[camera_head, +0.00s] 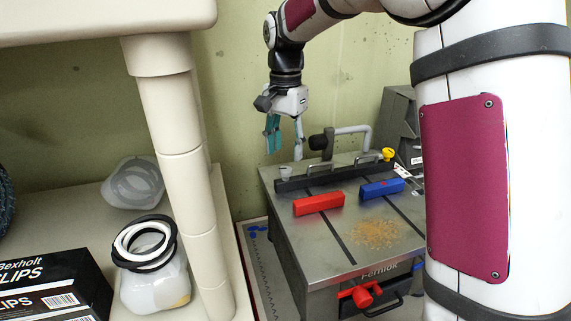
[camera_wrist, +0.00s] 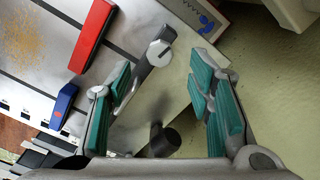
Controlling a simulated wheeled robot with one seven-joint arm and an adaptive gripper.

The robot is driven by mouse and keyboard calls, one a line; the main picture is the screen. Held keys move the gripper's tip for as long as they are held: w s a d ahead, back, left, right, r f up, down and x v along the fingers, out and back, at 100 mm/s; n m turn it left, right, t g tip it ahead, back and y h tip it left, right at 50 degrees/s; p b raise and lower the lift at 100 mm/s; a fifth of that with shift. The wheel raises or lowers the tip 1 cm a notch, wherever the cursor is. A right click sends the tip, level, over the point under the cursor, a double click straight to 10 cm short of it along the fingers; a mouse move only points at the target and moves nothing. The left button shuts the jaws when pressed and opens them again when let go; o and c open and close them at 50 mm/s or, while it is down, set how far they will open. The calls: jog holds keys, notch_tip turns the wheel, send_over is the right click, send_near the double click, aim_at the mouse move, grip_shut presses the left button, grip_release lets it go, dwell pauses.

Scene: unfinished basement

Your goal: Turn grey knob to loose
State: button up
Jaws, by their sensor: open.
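The grey knob (camera_head: 286,172) sits at the left end of a dark fence bar (camera_head: 335,173) on a grey metal machine (camera_head: 375,215). In the wrist view the same knob (camera_wrist: 159,52) is a pale round cap with a dark slot, at the end of the bar. My gripper (camera_head: 285,143) hangs above the knob, pointing down, with its teal finger pads apart and nothing between them. In the wrist view my gripper (camera_wrist: 163,85) is open, and the knob shows beyond the fingertips, between the two fingers. No contact is visible.
A yellow knob (camera_head: 388,154) is at the bar's other end. A red block (camera_head: 318,203), a blue block (camera_head: 382,189) and sawdust (camera_head: 377,233) lie on the machine top. A grey bent handle with a black end (camera_head: 318,142) rises behind. A cream shelf post (camera_head: 180,150) stands left.

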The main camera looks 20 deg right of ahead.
aim_at(286, 169)
jog(key=shift+f, duration=2.6)
grip_shut()
